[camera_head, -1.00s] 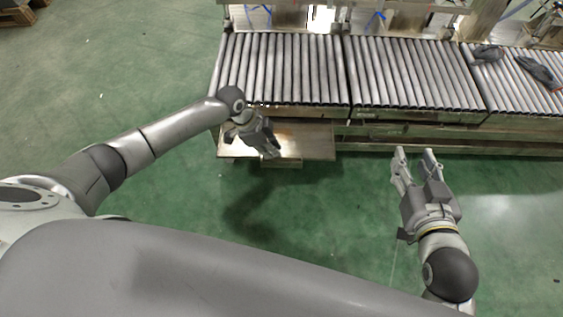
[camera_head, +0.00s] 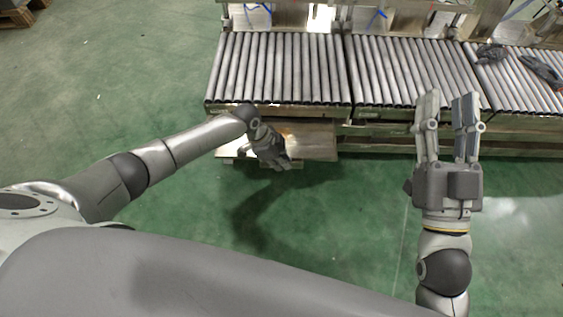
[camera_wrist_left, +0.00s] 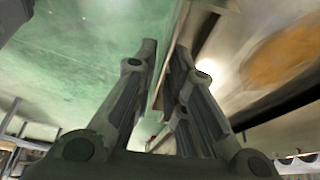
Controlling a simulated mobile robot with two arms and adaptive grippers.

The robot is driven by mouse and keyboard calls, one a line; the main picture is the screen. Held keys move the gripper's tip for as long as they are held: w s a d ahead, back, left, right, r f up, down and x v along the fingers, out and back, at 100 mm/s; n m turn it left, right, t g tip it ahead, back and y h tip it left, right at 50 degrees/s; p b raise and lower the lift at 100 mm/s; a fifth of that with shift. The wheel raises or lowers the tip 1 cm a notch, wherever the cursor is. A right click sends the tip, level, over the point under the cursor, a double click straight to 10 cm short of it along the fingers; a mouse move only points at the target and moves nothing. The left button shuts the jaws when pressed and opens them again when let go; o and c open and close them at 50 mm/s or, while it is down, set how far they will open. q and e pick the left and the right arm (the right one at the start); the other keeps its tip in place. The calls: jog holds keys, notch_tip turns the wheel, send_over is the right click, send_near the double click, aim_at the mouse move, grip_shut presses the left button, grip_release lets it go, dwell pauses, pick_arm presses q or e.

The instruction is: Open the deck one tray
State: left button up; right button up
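The deck one tray (camera_head: 318,146) is a flat, brownish metal tray. It sticks out below the front of the leftmost roller deck (camera_head: 275,70) in the head view. My left gripper (camera_head: 286,163) is at the tray's front edge and covers part of it. In the left wrist view, the two fingers of my left gripper (camera_wrist_left: 165,50) stand on either side of a thin edge, with the brownish tray surface (camera_wrist_left: 285,55) to the right. Whether they grip that edge is unclear. My right gripper (camera_head: 447,97) is open and empty, its fingers apart, right of the tray.
More roller decks (camera_head: 415,75) run to the right in one line. Dark grey objects (camera_head: 541,70) lie on the far right deck. The green floor (camera_head: 330,215) in front is clear. A wooden pallet (camera_head: 22,14) is at the upper left.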

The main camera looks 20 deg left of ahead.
pick_arm(q)
jog(key=shift+f, duration=0.2)
pick_arm(e)
jog(key=shift+s+r, duration=0.15)
jog(key=shift+r, duration=0.15)
pick_arm(q)
grip_shut()
